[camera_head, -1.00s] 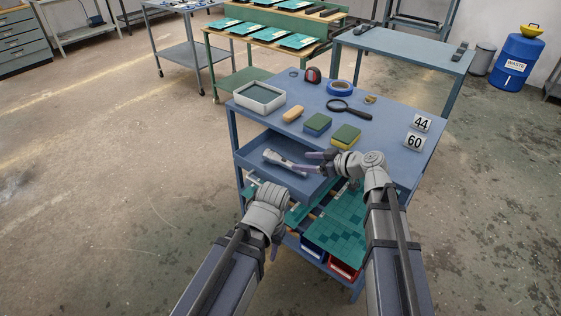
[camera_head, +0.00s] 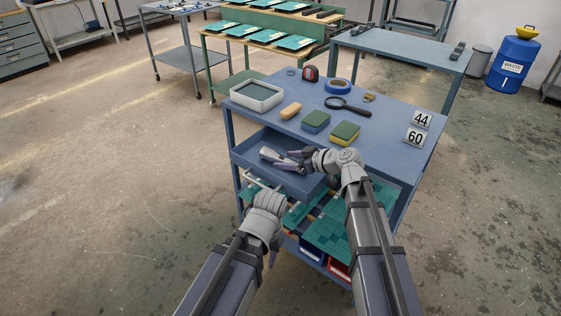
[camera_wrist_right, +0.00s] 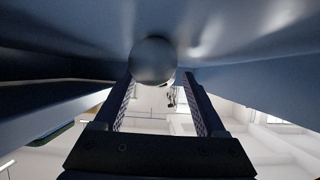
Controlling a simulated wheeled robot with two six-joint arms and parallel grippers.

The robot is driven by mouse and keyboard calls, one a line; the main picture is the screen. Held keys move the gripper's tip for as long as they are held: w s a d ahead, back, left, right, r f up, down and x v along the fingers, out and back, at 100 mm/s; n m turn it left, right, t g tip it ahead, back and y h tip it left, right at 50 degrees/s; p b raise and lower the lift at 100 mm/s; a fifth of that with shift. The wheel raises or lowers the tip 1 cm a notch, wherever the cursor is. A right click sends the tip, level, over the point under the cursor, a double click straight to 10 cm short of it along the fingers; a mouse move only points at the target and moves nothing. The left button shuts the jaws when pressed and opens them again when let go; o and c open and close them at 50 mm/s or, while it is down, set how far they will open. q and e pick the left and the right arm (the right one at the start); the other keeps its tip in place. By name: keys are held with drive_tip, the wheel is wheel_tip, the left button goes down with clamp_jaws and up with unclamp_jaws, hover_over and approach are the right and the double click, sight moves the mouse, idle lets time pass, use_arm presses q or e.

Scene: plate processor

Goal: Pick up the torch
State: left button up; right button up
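The torch (camera_head: 268,153) is a grey, light-coloured tool lying in the pulled-out blue drawer (camera_head: 245,152) of the cart. Its right part is hidden behind my right gripper. My right gripper (camera_head: 286,158) reaches left into the drawer, with its fingers at the torch. In the right wrist view the two fingers (camera_wrist_right: 158,85) stand apart, with the round end of the torch (camera_wrist_right: 152,62) between and just beyond their tips. I cannot tell whether they touch it. My left gripper (camera_head: 272,257) is below and in front of the drawer, mostly hidden by its own wrist.
The blue cart top (camera_head: 385,142) carries a grey tray (camera_head: 257,106), a wooden block (camera_head: 291,111), two sponges (camera_head: 315,121), a magnifier (camera_head: 346,105), blue tape (camera_head: 338,86) and a tape measure (camera_head: 310,73). The drawer walls surround the torch closely. Open floor lies to the left.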

clamp_jaws()
idle(0.4)
